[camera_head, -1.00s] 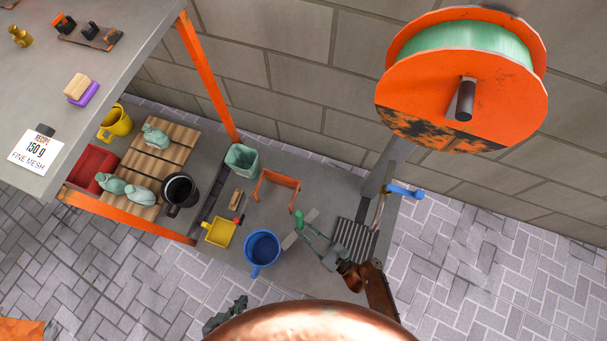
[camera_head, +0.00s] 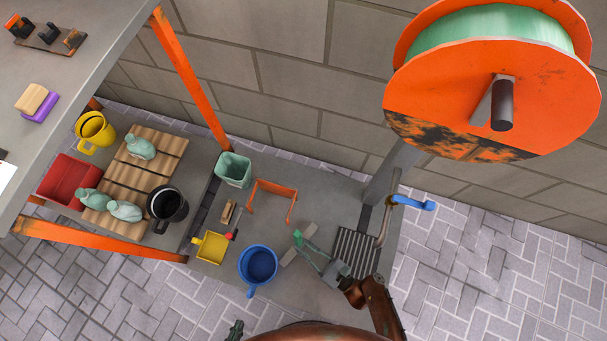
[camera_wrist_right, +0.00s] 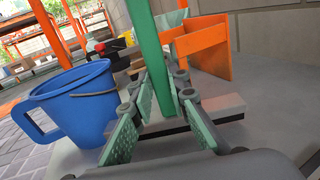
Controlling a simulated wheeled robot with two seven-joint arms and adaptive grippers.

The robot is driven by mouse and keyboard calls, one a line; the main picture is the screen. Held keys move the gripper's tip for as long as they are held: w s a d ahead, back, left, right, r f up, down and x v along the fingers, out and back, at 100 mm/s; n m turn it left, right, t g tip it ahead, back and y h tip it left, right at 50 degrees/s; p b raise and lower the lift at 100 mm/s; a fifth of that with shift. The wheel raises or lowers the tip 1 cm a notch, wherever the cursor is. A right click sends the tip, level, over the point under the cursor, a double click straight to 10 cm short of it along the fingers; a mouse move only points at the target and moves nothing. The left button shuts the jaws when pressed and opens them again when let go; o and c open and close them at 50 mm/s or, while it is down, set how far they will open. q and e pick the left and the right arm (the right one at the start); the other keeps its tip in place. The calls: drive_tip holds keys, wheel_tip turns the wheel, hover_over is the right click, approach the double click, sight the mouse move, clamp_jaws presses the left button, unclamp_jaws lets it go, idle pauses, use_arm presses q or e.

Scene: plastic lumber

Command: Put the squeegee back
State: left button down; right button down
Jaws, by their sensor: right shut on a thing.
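The squeegee has a green handle (camera_wrist_right: 148,50) and a grey bar-shaped head (camera_wrist_right: 222,106). My right gripper (camera_wrist_right: 160,118) is shut on the handle, with the head low, close to the counter; I cannot tell whether it touches. In the head view the squeegee (camera_head: 288,259) and my right gripper (camera_head: 318,258) are right of a blue mug-like bucket. An orange bracket (camera_head: 272,186) stands just behind them, apart from the squeegee; it also shows in the wrist view (camera_wrist_right: 204,48). Only a dark piece of my left gripper (camera_head: 236,331) shows at the bottom edge; its fingers are hidden.
The blue bucket (camera_head: 258,264) stands close left of my right gripper. A yellow scoop (camera_head: 210,246), a green bin (camera_head: 233,169) and a drain grate (camera_head: 355,252) with a blue-handled tap (camera_head: 411,203) are around. A large orange spool (camera_head: 480,95) hangs at upper right.

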drive_tip(key=shift+f, duration=0.4)
drive_tip(key=c, duration=1.8)
unclamp_jaws()
drive_tip(key=shift+o, duration=0.2)
drive_tip(key=shift+d+f, duration=0.1)
